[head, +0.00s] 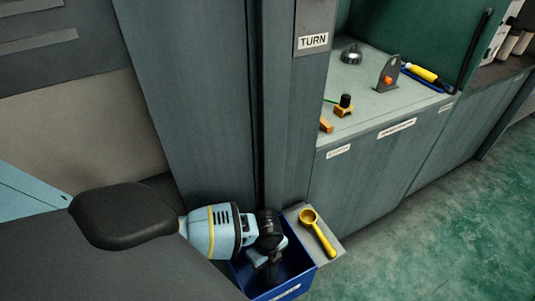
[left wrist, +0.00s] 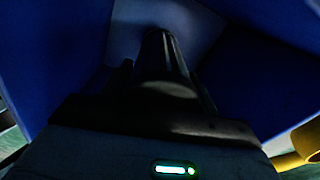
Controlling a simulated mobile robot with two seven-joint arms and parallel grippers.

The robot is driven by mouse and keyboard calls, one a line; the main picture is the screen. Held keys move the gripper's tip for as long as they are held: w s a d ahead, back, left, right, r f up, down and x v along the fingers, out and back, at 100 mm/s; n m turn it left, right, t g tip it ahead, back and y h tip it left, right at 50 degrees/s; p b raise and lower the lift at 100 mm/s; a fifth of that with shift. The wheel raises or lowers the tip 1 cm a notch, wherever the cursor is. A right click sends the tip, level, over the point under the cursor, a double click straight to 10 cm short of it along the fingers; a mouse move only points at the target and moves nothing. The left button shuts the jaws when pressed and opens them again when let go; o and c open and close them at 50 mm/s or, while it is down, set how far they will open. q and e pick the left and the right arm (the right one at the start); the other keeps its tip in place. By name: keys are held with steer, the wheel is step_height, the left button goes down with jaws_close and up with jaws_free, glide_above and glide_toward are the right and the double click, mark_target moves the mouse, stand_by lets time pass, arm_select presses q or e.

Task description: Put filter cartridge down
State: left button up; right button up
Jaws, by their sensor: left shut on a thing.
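My left gripper (head: 267,274) reaches down into a blue bin (head: 287,291) at the bottom middle of the head view. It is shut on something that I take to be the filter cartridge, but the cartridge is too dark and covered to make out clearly. In the left wrist view, the dark gripper (left wrist: 160,45) points into the bin, with the blue bin walls (left wrist: 262,75) on both sides and a paler surface beyond the fingertips. I cannot tell whether the held thing touches the bin floor. My right gripper is not in view.
A yellow scoop-like part (head: 318,232) lies on a small grey ledge (head: 331,246) right beside the bin. A grey cabinet post (head: 278,110) stands close behind. A worktop (head: 375,105) at upper right holds several small parts. The green floor (head: 440,225) is clear at right.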

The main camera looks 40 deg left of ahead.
arm_select(q)
steer(key=shift+f, duration=0.6)
steer(key=shift+f, duration=0.1)
steer(key=shift+f, duration=0.25)
steer(key=o, duration=1.1)
steer(key=shift+o, duration=0.2)
